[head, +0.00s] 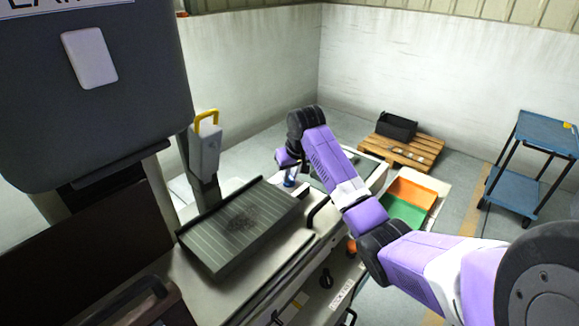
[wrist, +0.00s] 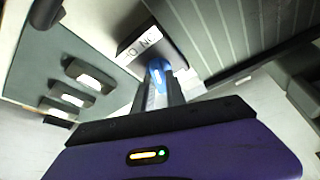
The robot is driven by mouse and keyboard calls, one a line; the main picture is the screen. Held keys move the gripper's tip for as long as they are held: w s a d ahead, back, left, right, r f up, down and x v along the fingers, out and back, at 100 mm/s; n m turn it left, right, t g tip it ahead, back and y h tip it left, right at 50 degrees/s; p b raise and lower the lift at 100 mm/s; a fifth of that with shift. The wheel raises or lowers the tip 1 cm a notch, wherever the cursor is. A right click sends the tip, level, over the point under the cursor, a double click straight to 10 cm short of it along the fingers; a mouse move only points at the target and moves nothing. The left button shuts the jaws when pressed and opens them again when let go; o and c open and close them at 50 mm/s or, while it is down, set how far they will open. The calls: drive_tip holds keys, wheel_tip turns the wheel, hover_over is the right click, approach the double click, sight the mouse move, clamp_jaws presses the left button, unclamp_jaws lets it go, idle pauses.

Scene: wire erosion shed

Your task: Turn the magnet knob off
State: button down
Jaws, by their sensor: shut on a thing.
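The magnet knob (wrist: 157,70) is blue and shows in the wrist view between my finger ends. My gripper (wrist: 160,88) is shut on it. In the head view my gripper (head: 289,170) is at the far end of the machine bed, with a bit of blue below it. A white label (wrist: 139,48) with dark lettering, partly readable as "ON", is beside the knob. The dark ribbed magnet plate (head: 240,226) lies on the bed left of my gripper, and its grooved top (wrist: 225,35) fills the upper right of the wrist view. The fingers hide part of the knob.
A grey post box with a yellow handle (head: 206,140) stands behind the plate. Dark blocks with pale faces (wrist: 88,76) lie left of the knob in the wrist view. Orange (head: 411,193) and green (head: 405,212) trays, a pallet (head: 402,152) and a blue cart (head: 515,190) are to the right.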

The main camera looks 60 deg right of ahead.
drive_tip(key=n+y+p, duration=0.1)
drive_tip(key=n, duration=0.2)
drive_tip(key=shift+d+n+t, duration=0.1)
drive_tip(key=shift+n+t, duration=0.3)
drive_tip(key=n+y, duration=0.1)
drive_tip(key=n, duration=0.2)
drive_tip(key=shift+d+n+y, duration=0.1)
drive_tip(key=shift+n+y, duration=0.2)
drive_tip(key=shift+y, duration=0.1)
drive_tip(key=n+y+b, duration=0.1)
drive_tip(key=n, duration=0.2)
drive_tip(key=shift+d+n, duration=0.1)
drive_tip(key=shift+n, duration=0.2)
drive_tip(key=shift+n+y+b, duration=0.7)
drive_tip(key=shift+n+b, duration=0.15)
drive_tip(key=shift+n, duration=0.65)
drive_tip(key=c, duration=1.4)
unclamp_jaws()
drive_tip(key=shift+o, duration=0.2)
